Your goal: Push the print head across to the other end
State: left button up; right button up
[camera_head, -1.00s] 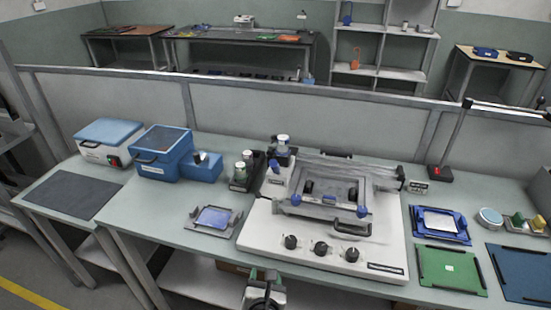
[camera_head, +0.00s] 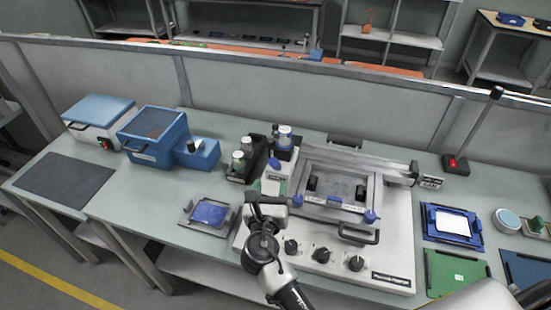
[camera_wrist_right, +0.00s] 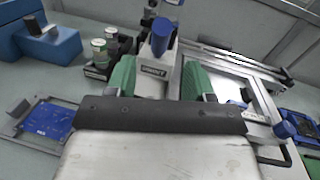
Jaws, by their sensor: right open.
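The print head (camera_head: 271,183) is a white block with a blue knob on top, at the left end of the printer's frame (camera_head: 338,187). In the right wrist view the print head (camera_wrist_right: 153,80) shows between and beyond the green fingertips. My right gripper (camera_head: 268,202) is at the near side of the print head, over the left front of the white printer base (camera_head: 385,245). Its two green fingers (camera_wrist_right: 160,78) are apart, with nothing held between them. Whether they touch the print head cannot be told. My left gripper is not in view.
Bottles in a black holder (camera_head: 245,165) stand left of the print head. A blue plate in a grey holder (camera_head: 210,213) lies left of the printer. A blue frame (camera_head: 452,224) and a green board (camera_head: 455,270) lie to the right. Black knobs line the printer front.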

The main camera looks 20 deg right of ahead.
aim_at(274, 168)
jog(key=p+x, duration=0.1)
jog(key=x, duration=0.4)
jog(key=shift+w+r, duration=0.1)
jog(key=shift+w, duration=0.05)
jog(key=x, duration=0.3)
jog(key=shift+d, duration=0.1)
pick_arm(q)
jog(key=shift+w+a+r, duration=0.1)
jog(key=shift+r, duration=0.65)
pick_arm(e)
jog(key=shift+c, duration=1.1)
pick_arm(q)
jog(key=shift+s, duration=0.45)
pick_arm(e)
grip_shut()
